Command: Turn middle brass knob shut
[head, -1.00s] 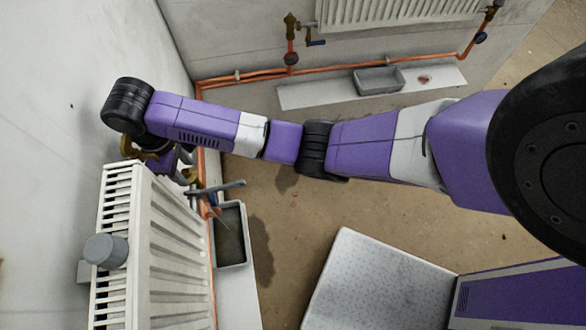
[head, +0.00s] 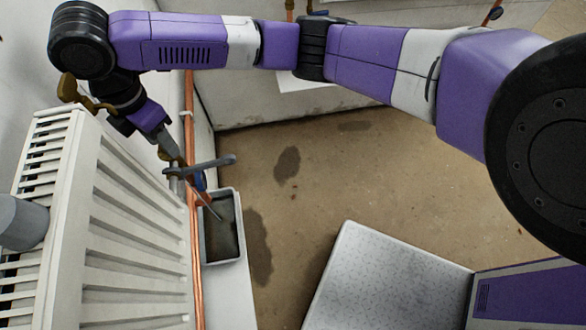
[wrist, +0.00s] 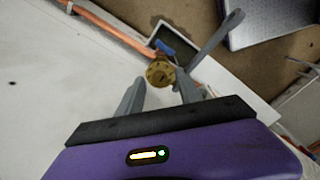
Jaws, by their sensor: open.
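A round brass knob (wrist: 160,74) shows in the wrist view, ahead of and between the two grey fingers of my gripper (wrist: 160,84). My gripper is open, and I see no clear contact with the knob. A blue lever (wrist: 165,47) sits just beyond the knob. In the head view my gripper (head: 177,160) points down at brass fittings beside the radiator's end; the knob is mostly hidden there by the gripper. A grey bar (head: 215,163) sticks out close to the fingers, and it also shows right of the knob in the wrist view (wrist: 220,35).
A white radiator (head: 130,245) stands at the left, with a grey cylinder (head: 22,222) on it. A grey tray (head: 240,225) with dark contents lies below the fittings. A copper pipe (head: 194,250) runs along the wall. The brown floor (head: 330,170) is open to the right.

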